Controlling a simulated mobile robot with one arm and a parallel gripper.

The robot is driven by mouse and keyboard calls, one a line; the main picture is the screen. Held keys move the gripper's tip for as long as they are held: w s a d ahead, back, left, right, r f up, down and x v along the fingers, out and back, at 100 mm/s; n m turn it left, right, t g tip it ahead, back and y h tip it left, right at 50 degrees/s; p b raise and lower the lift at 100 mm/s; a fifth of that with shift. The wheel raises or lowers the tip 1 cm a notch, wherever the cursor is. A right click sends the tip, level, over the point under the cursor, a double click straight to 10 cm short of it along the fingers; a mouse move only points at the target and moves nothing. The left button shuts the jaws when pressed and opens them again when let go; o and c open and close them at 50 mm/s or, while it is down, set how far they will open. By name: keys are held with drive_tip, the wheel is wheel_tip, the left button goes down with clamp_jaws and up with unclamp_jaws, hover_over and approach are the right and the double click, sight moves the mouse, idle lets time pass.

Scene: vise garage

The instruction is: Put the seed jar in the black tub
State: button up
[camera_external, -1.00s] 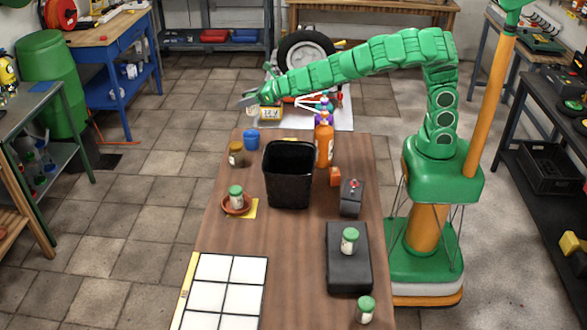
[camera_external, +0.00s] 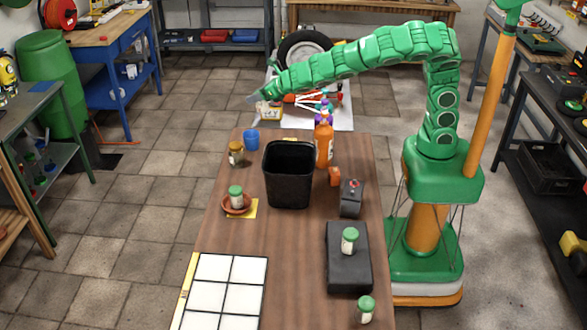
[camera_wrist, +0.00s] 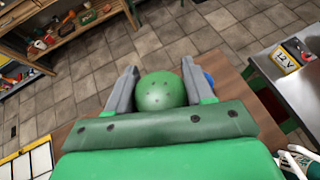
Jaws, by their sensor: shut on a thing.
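The black tub (camera_external: 290,190) stands open on the brown table. Three green-lidded jars stand on the table: one in a clay saucer (camera_external: 236,196), one on a black box (camera_external: 350,240), one at the near right edge (camera_external: 366,310). A brown-lidded jar (camera_external: 236,154) stands left of the tub. Which is the seed jar I cannot tell.
An orange bottle (camera_external: 324,145) is right of the tub. A white-panelled frame (camera_external: 222,290) covers the near left. A 12 V box (camera_wrist: 291,55) sits on the pale bench.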

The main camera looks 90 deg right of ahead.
drive_tip(key=s+a+m+g+y, duration=0.4)
drive_tip(key=a+g, duration=0.5)
drive_tip(key=a, duration=0.6)
drive_tip(key=s+a+f+g+y, duration=0.1)
drive_tip(key=s+f+g+y, duration=0.3)
drive_tip(key=s, duration=0.3)
drive_tip(key=shift+f+m, duration=0.15)
drive_tip(key=shift+m, duration=0.15)
drive_tip(key=shift+f, duration=0.1)
wheel_tip(320, 180, down, 11)
drive_tip(key=shift+r, duration=0.2)
idle(0.5)
drive_tip(key=o, duration=1.1)
